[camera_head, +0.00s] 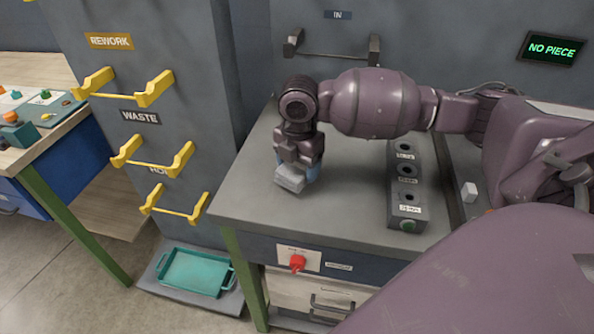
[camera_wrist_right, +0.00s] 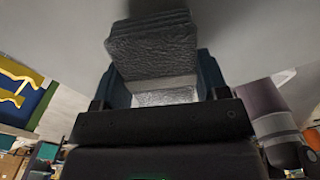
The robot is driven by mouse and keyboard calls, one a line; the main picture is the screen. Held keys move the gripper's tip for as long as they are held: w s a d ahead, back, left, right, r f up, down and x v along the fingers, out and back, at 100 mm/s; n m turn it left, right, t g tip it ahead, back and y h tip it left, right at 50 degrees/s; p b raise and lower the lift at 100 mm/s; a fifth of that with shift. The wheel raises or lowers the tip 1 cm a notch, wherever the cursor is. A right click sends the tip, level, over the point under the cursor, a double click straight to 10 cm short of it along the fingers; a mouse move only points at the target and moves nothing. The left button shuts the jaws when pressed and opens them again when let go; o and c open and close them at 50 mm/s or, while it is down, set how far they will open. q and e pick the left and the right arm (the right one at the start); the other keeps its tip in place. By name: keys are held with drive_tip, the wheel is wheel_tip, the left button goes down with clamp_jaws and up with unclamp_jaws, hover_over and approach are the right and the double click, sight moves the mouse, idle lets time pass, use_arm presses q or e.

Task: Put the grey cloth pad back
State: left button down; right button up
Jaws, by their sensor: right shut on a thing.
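The grey cloth pad (camera_head: 290,181) is a small light-grey folded block. It is between the fingers of my right gripper (camera_head: 300,174), which is shut on it over the left part of the grey-topped bench (camera_head: 335,205). In the right wrist view the pad (camera_wrist_right: 152,50) shows its layered edge and wrinkled face between the blue fingers (camera_wrist_right: 160,90). I cannot tell whether the pad touches the bench top. My left gripper is not in view.
A dark block with several labelled holes (camera_head: 405,185) stands on the bench right of the gripper. A red knob (camera_head: 297,262) is on the bench front.

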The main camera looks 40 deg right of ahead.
sight(298, 165)
drive_tip(key=shift+f, duration=0.8)
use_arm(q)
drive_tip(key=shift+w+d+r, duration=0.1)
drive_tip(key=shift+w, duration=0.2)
use_arm(e)
drive_tip(key=shift+f, duration=0.15)
drive_tip(key=o, duration=0.9)
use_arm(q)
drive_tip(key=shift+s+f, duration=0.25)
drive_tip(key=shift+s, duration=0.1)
use_arm(e)
wheel_tip(298, 165, up, 12)
drive_tip(key=shift+f+p, duration=0.2)
drive_tip(key=shift+p, duration=0.95)
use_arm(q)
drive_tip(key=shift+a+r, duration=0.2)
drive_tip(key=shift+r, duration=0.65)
use_arm(e)
drive_tip(key=shift+r, duration=0.35)
